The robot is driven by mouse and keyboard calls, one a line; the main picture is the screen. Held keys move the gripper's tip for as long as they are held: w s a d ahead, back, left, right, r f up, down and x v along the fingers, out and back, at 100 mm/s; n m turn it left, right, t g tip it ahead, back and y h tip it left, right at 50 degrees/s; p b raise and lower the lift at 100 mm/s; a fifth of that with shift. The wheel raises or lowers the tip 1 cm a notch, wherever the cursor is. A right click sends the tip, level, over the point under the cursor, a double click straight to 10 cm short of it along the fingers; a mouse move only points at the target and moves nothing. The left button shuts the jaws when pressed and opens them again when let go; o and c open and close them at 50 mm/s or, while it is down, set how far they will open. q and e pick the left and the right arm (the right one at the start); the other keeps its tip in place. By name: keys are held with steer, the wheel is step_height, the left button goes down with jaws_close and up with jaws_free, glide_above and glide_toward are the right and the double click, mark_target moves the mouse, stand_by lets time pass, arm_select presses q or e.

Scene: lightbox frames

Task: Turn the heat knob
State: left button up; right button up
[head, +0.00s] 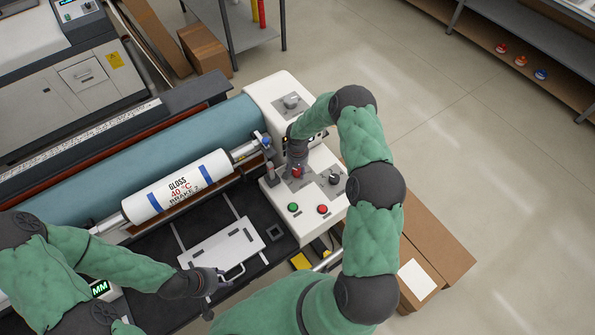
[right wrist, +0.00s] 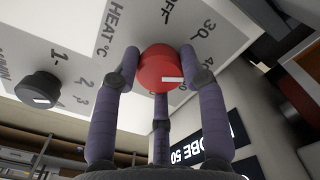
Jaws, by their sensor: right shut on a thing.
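The red heat knob (right wrist: 160,72) sits on a white panel under the print "HEAT °C", with "OFF", "30" and "40" around it in the right wrist view. Its white pointer line points to the picture's right, on the side of "40"; the exact mark is unclear. My right gripper (right wrist: 160,88) is shut on this knob, its fingers around the rim. In the head view the right gripper (head: 297,164) reaches down onto the red knob (head: 298,172). My left gripper (head: 224,277) is beside the handle of a white plate; its fingers are too small to read.
A black knob (right wrist: 38,88) with a number scale is beside the heat knob. Green (head: 293,207) and red (head: 322,209) buttons sit lower on the panel. A white roll (head: 175,187) reads "GLOSS 40 °C BRAKE 2". A cardboard box (head: 440,245) stands right of the machine.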

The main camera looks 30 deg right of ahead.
mark_target(297, 170)
arm_select(q)
step_height(297, 170, down, 4)
steer(key=b, duration=0.3)
arm_select(e)
steer(key=n, duration=0.3)
steer(key=shift+f, duration=0.2)
arm_select(q)
steer(key=shift+f+b, duration=0.9)
steer(key=shift+b, duration=0.25)
arm_select(e)
steer(key=n, duration=0.3)
steer(key=shift+r, duration=0.1)
arm_select(q)
steer(key=shift+f+b, duration=0.4)
steer(key=shift+f, duration=0.05)
arm_select(e)
steer(key=shift+r+n, duration=0.1)
steer(key=shift+n, duration=0.6)
steer(key=o, duration=1.1)
steer(key=shift+o, duration=0.2)
steer(key=shift+r, duration=0.1)
step_height(297, 170, up, 12)
steer(key=shift+f, duration=0.2)
